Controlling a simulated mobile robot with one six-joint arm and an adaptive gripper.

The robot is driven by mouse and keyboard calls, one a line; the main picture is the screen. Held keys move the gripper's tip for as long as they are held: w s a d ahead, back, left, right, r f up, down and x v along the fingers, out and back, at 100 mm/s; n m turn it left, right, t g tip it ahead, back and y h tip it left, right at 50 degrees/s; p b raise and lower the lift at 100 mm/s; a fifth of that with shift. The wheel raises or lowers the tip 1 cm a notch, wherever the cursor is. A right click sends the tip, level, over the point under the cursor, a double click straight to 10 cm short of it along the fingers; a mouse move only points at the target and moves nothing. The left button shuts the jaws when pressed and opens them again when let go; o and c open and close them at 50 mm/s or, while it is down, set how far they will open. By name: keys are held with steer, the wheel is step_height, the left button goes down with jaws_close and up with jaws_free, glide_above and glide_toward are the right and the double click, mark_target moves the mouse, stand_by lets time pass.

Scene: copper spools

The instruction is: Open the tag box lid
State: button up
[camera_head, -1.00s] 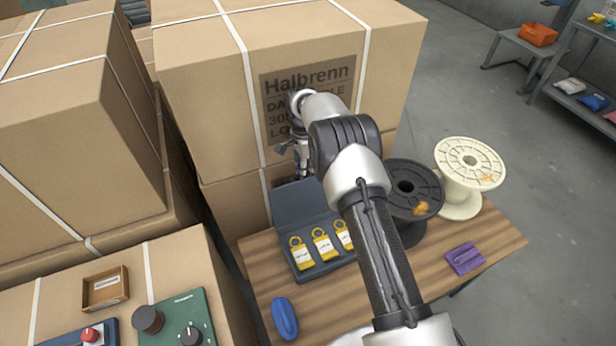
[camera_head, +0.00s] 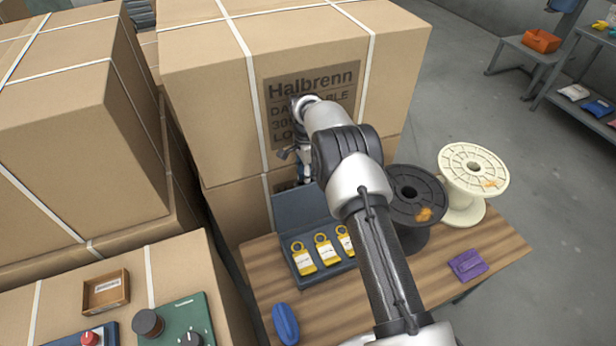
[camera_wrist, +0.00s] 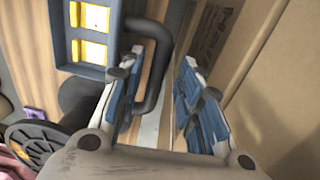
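The tag box (camera_head: 312,278) is a dark blue-grey case on the wooden table. Its lid (camera_head: 300,212) stands raised at the back, and yellow tags with white labels (camera_head: 323,250) show inside. My gripper (camera_head: 292,155) is above and behind the lid, in front of the large carton, partly hidden by my arm. In the wrist view my gripper (camera_wrist: 160,98) is open, its blue-padded fingers apart. A black handle (camera_wrist: 157,80) beside the box reaches into the space between the fingers. I cannot tell whether either finger touches it.
Large cartons (camera_head: 290,45) stand close behind the table. A dark spool (camera_head: 412,205) and a cream spool (camera_head: 472,180) stand right of my arm. A purple item (camera_head: 467,264) and a blue item (camera_head: 285,323) lie on the table.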

step_height(320, 180, up, 12)
steer(key=w, duration=0.1)
steer(key=shift+a, duration=0.15)
stand_by(0.4)
stand_by(0.3)
steer(key=s+d+r+n+t, duration=0.1)
steer(key=s+d+r+n, duration=0.25)
steer(key=s+r, duration=0.65)
steer(key=s+d+r+n+t, duration=0.2)
steer(key=s+r+n, duration=0.3)
steer(key=r, duration=0.8)
steer(key=s+d+r+n+t, duration=0.1)
steer(key=s+d+r+n, duration=0.15)
steer(key=s, duration=1.15)
steer(key=s+f+n+t, duration=0.1)
steer(key=s+f, duration=0.2)
steer(key=s, duration=0.4)
steer(key=s+f+n, duration=0.2)
steer(key=s+f, duration=0.1)
steer(key=s, duration=0.4)
steer(key=shift+d+t, duration=0.2)
steer(key=shift+t, duration=0.2)
